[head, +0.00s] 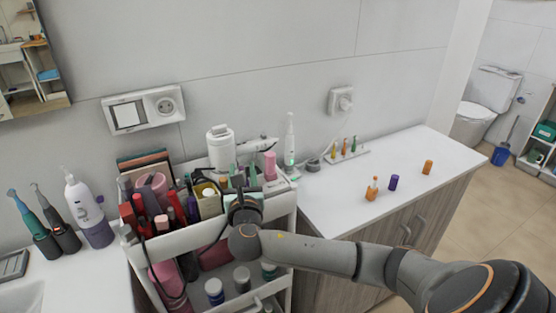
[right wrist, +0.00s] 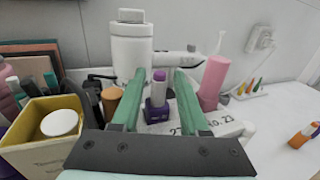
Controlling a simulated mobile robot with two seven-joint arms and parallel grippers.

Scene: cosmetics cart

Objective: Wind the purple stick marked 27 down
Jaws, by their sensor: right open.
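The purple stick (right wrist: 157,110) stands upright on the cart's top in the right wrist view, with its mauve tip (right wrist: 158,84) showing above the purple base. A white strip in front of it reads 27, partly covered by my gripper. My right gripper (right wrist: 160,78) is open, its two green fingers on either side of the stick with visible gaps. Nothing is held. In the head view my right gripper (head: 243,182) is over the cart's top, and the stick is hard to make out there. My left gripper is not in view.
The cart (head: 180,243) is crowded: a yellow box (right wrist: 42,137), a white canister (right wrist: 131,48) and a pink bottle (right wrist: 214,80) surround the stick. On the counter (head: 330,205) are a purple cap (head: 393,182), an orange stick (head: 372,190) and an orange cap (head: 427,167).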

